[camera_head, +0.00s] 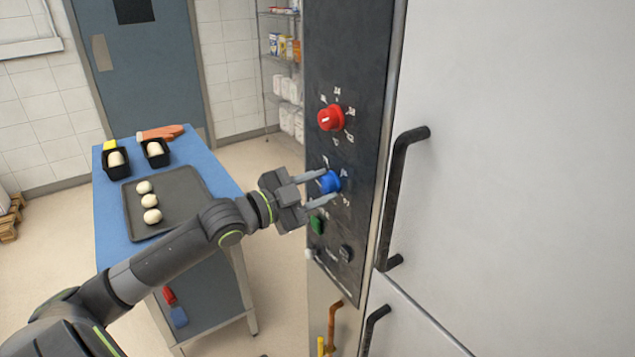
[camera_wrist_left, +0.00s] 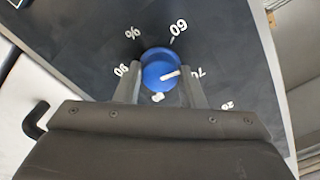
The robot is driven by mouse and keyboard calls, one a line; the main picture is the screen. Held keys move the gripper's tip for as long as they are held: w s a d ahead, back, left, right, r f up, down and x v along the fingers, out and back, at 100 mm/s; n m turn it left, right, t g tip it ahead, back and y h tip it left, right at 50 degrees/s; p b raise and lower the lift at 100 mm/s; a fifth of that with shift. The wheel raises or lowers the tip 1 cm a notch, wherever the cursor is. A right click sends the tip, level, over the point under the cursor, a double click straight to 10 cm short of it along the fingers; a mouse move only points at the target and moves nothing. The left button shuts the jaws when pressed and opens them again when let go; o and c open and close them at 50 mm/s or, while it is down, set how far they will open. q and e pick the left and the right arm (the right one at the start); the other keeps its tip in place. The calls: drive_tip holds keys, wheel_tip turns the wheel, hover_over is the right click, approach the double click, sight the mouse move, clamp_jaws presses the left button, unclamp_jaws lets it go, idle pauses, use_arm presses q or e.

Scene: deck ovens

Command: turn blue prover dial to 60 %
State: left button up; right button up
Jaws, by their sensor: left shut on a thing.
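The blue prover dial (camera_head: 331,181) is a round knob on the dark control panel, below the red dial. In the left wrist view the blue dial (camera_wrist_left: 157,62) has a white pointer line aimed right, close to the mark that looks like 70. The 60 mark (camera_wrist_left: 179,30) is at its upper right and a % sign (camera_wrist_left: 132,33) at its upper left. My left gripper (camera_head: 328,185) is shut on the blue dial, one finger on each side; the fingers (camera_wrist_left: 161,69) also show in the left wrist view. My right gripper is not in view.
A red dial (camera_head: 330,117) is above, a green button (camera_head: 317,225) and black switch (camera_head: 346,253) below. A black door handle (camera_head: 398,190) stands out to the right. A blue table (camera_head: 112,236) with a dough tray (camera_head: 183,185) is at left.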

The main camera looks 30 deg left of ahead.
use_arm(q)
drive_tip(key=n, duration=0.1)
drive_tip(key=n+p, duration=0.1)
drive_tip(key=n, duration=0.1)
drive_tip(key=n+p, duration=0.1)
drive_tip(key=shift+r, duration=0.25)
drive_tip(key=shift+n+p, duration=0.85)
drive_tip(key=shift+n, duration=1.25)
drive_tip(key=o, duration=0.8)
drive_tip(key=shift+w+f, duration=0.1)
drive_tip(key=shift+o, duration=0.9)
drive_tip(key=shift+w+d+f, duration=0.1)
